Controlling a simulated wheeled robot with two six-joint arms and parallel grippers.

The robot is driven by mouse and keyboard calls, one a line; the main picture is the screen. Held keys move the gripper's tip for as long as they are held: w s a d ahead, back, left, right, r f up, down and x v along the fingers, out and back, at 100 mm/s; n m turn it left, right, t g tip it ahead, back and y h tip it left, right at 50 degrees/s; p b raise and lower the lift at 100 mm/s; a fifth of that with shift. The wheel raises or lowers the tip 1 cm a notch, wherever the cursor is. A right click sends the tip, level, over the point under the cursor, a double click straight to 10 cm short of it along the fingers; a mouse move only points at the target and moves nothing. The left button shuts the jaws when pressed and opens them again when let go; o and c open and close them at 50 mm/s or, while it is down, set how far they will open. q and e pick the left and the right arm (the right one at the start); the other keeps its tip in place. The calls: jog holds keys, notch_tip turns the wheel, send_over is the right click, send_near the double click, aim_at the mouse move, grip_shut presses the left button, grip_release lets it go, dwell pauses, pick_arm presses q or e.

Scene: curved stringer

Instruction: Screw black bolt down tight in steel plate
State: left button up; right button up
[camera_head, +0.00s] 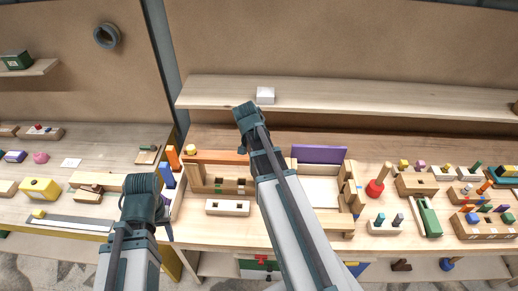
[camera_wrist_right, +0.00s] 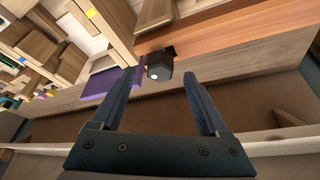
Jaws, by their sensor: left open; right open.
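In the right wrist view, a dark faceted block (camera_wrist_right: 159,66) with a pale spot on its face shows just beyond and between my right fingertips. It may be the black bolt, but I cannot be sure. My right gripper (camera_wrist_right: 155,80) is open, its two fingers apart with nothing clasped. In the head view, my right arm reaches up the middle to the back of the bench and hides its own fingers. My left gripper (camera_head: 165,226) is open at the left of the bench, mostly hidden by its wrist. I cannot pick out the steel plate with certainty.
A purple panel (camera_head: 320,154) stands at a wooden frame right of the arm. Several peg blocks crowd the right side. A long grey strip (camera_head: 80,223) lies at the left front.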

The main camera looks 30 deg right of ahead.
jog(key=b+x, duration=0.2)
jog(key=x, duration=0.1)
jog(key=shift+d+f, duration=0.1)
jog(key=shift+f, duration=0.2)
pick_arm(q)
notch_tip(320, 180, down, 3)
jog(key=shift+f, duration=0.15)
pick_arm(e)
grip_shut()
